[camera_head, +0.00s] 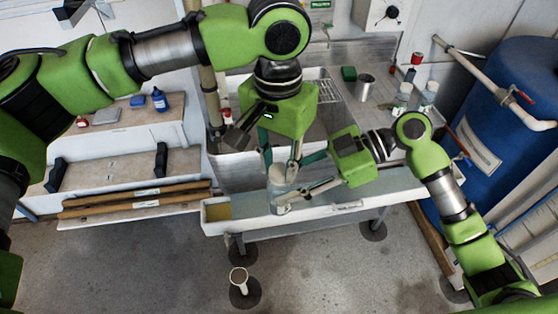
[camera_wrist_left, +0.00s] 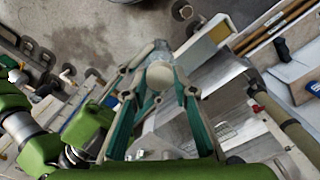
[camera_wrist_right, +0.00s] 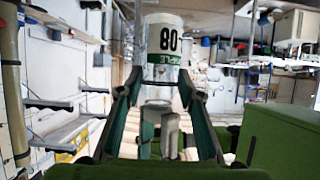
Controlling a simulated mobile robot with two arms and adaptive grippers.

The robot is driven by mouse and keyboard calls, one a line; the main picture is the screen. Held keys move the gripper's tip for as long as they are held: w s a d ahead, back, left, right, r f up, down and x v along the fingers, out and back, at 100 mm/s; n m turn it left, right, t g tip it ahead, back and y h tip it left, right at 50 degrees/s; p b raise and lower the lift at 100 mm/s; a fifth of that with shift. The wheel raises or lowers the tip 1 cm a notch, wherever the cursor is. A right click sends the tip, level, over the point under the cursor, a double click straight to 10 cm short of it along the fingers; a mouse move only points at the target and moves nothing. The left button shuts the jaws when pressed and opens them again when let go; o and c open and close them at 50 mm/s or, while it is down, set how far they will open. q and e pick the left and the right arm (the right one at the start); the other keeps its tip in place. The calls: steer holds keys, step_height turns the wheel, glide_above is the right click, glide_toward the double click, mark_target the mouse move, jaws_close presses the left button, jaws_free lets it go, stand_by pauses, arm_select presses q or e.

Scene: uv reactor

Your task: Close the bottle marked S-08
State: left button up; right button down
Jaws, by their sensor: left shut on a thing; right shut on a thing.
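The bottle (camera_head: 279,177) stands upright over the front edge of the bench, held between both grippers. In the right wrist view its white label (camera_wrist_right: 161,42) reads upside down as "08", above a green band. My right gripper (camera_head: 288,197) is shut on the bottle's body, coming from the right. My left gripper (camera_head: 282,164) reaches down from above and is shut on a round white cap (camera_wrist_left: 160,74) at the bottle's top. The left fingers hide the neck, so I cannot tell how far the cap is seated.
Two white-labelled bottles (camera_head: 402,101) (camera_head: 428,96), a metal cup (camera_head: 364,87) and a green block (camera_head: 349,74) stand on the bench at the right back. A blue barrel (camera_head: 510,110) is at the right. The floor in front is mostly clear.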

arm_select(q)
steer(key=m, duration=1.2)
steer(key=shift+m, duration=0.3)
steer(key=m, duration=0.5)
steer(key=shift+w, duration=0.1)
steer(key=m, duration=1.1)
steer(key=shift+w, duration=0.1)
steer(key=m, duration=0.5)
steer(key=shift+m, duration=0.4)
steer(key=m, duration=0.5)
steer(key=shift+d+f+m, duration=0.1)
steer(key=shift+m, duration=0.2)
steer(key=m, duration=0.4)
